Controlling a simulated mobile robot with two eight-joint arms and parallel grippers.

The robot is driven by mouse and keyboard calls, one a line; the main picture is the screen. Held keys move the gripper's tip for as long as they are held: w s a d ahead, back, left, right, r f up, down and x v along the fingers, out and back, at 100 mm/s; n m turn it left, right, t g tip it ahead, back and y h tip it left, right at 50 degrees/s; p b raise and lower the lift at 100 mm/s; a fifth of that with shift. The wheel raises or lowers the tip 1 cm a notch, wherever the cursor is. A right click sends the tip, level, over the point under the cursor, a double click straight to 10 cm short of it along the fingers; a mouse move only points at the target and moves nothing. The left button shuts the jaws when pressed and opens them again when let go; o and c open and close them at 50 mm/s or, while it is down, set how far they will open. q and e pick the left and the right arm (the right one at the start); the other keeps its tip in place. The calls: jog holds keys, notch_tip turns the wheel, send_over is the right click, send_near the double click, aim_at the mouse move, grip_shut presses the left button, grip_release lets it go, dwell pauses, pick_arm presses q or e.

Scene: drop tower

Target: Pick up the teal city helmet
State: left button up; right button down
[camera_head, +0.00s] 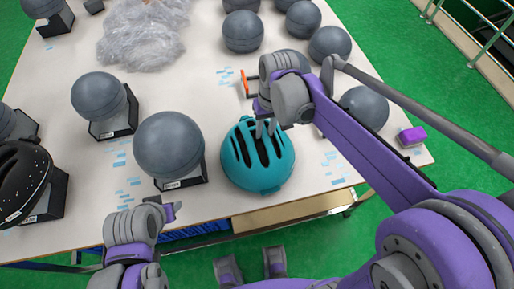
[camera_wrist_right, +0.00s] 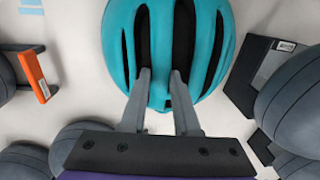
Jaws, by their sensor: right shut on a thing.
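The teal city helmet (camera_head: 258,164) with dark vents sits near the front edge of the white table, right of a grey ball-shaped headform. It fills the upper middle of the right wrist view (camera_wrist_right: 206,45). My right gripper (camera_head: 266,128) reaches it from behind and above. In the right wrist view its two fingers (camera_wrist_right: 161,82) are at the helmet's rim and vents, shut on the helmet shell; the exact contact is partly hidden. My left gripper (camera_head: 172,211) hangs at the table's front edge, away from the helmet; its jaw opening does not show clearly.
Grey headforms on dark stands (camera_head: 168,146) crowd the table. A black helmet (camera_head: 20,182) is at the far left. Crumpled clear plastic (camera_head: 142,35) lies at the back. An orange-handled tool (camera_head: 244,84) and a purple block (camera_head: 411,137) lie on the table. Blue paper bits are scattered around.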

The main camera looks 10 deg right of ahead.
jog(key=shift+r, duration=0.15)
dwell(0.3)
notch_tip(320, 180, up, 10)
jog(key=shift+p, duration=0.4)
dwell(0.4)
